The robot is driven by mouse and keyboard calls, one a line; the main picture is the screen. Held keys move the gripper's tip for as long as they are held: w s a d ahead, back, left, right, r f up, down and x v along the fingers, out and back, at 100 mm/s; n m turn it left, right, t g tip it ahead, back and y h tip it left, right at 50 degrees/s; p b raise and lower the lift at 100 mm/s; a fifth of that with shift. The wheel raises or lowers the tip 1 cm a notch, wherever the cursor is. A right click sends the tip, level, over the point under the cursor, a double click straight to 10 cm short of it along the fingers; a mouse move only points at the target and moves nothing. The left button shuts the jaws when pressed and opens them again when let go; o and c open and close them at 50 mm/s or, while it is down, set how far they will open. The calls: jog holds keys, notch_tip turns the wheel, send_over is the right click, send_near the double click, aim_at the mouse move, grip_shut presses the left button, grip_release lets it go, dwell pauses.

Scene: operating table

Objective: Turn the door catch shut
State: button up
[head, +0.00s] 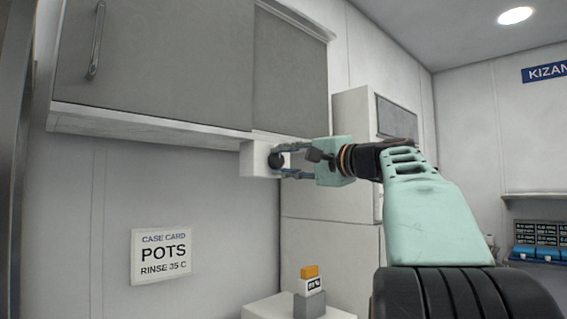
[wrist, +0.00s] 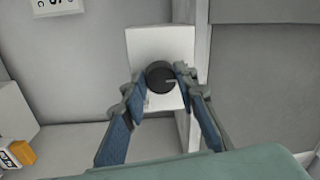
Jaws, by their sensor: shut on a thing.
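The door catch is a dark round knob (head: 276,160) on a white block (head: 254,160) under the grey wall cabinet (head: 160,60). In the wrist view the knob (wrist: 160,77) stands out from the white block (wrist: 160,42), with a thin light mark on its face. My gripper (head: 281,161) reaches in from the right. In the wrist view its two blue-grey fingers (wrist: 160,83) are shut on the knob, one at each side. The cabinet's left door has a long metal handle (head: 96,40) and looks closed.
A wall sign reading POTS (head: 162,255) hangs below the cabinet. An orange-topped container (head: 309,280) stands on a white surface (head: 262,308) lower down. A tall white cabinet (head: 330,205) stands behind my gripper. The space directly below my gripper looks open.

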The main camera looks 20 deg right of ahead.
jog(key=o, duration=1.2)
jog(key=shift+c, duration=0.2)
jog(key=v, duration=1.2)
jog(key=shift+w, duration=0.1)
